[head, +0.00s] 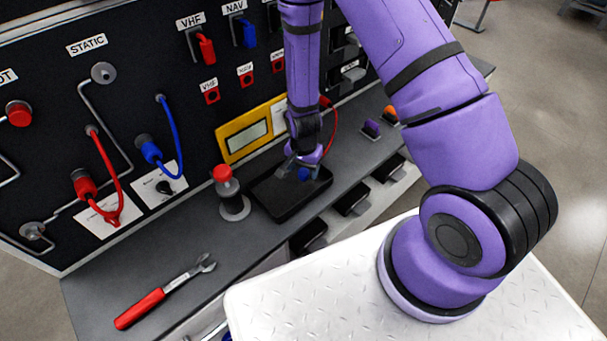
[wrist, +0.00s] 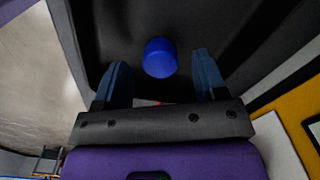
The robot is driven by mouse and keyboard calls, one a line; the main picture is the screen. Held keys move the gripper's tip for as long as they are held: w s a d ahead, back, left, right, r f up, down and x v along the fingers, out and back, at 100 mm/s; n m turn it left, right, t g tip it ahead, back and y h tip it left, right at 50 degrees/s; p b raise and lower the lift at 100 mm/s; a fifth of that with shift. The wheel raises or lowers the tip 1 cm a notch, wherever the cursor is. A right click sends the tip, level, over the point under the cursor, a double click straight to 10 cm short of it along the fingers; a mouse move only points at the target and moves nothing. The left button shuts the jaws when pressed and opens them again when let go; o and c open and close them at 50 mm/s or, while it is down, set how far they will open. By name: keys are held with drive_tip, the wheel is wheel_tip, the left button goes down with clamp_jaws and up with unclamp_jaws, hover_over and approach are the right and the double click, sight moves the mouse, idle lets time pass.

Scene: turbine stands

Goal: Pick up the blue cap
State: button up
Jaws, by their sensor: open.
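The blue cap (wrist: 160,57) lies in the black tray (wrist: 245,40), seen close up in the wrist view. My gripper (wrist: 160,75) is open, with one finger on each side of the cap's near end and a gap to each. In the head view my gripper (head: 304,165) is low over the black tray (head: 277,210), and the blue cap (head: 304,174) shows small beneath it. I cannot tell how far the fingertips are above the tray floor.
A red-topped grey cylinder (head: 230,192) stands left of the tray. A yellow meter (head: 250,128) stands behind it. A red-handled wrench (head: 163,293) lies at the front left. A purple item (head: 371,129) and an orange item (head: 391,114) stand to the right. The panel bears hanging cables.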

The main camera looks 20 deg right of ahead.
drive_tip(key=shift+f, duration=1.05)
drive_tip(key=shift+c, duration=0.4)
clamp_jaws()
drive_tip(key=shift+r, duration=0.15)
